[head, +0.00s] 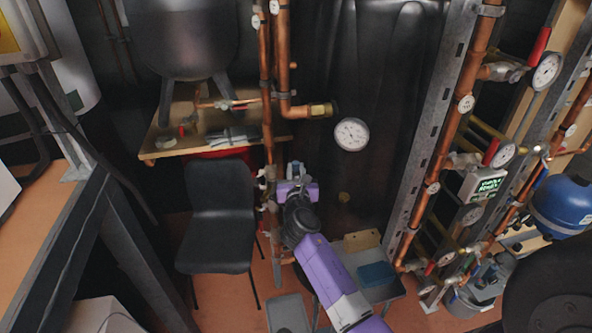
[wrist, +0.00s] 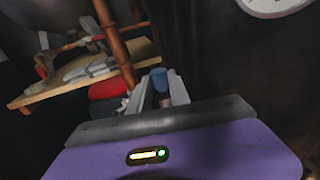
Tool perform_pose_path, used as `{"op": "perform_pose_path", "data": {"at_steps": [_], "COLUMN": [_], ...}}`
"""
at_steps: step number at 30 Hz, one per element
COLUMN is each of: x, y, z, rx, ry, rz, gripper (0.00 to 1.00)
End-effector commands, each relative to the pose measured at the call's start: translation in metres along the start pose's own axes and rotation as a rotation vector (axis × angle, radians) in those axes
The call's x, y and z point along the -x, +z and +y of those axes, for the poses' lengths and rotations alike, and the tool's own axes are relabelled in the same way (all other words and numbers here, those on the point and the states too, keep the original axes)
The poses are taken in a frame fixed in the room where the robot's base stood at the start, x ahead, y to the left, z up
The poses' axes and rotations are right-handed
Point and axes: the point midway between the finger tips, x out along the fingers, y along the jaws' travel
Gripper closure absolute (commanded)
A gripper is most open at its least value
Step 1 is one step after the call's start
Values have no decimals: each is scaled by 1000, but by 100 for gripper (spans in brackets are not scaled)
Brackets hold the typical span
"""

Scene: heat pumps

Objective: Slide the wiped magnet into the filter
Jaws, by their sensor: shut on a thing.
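My gripper (head: 294,172) is in the middle of the head view, beside the lower end of a vertical copper pipe. In the wrist view its two pale fingers (wrist: 160,92) are shut on a short dark blue-grey cylinder (wrist: 158,78), which I take to be the magnet. The magnet is too small and hidden to pick out in the head view. A cluster of small pipe fittings (head: 264,184) sits just left of my gripper. I cannot tell whether the filter is among them, or whether the magnet touches anything.
A black chair (head: 217,215) stands to the left of my arm. A wooden shelf (head: 165,150) holds tools behind it. A round white gauge (head: 351,134) is at upper right of my gripper. A blue item (head: 376,274) lies on a low grey surface. Copper pipework fills the right side.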

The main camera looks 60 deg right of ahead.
Motion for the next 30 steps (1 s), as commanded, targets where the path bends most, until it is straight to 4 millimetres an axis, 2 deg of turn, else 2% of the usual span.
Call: {"op": "perform_pose_path", "data": {"at_steps": [30], "x": [0], "y": [-6], "z": [0], "rx": [0], "ry": [1], "rz": [-1], "gripper": [100]}}
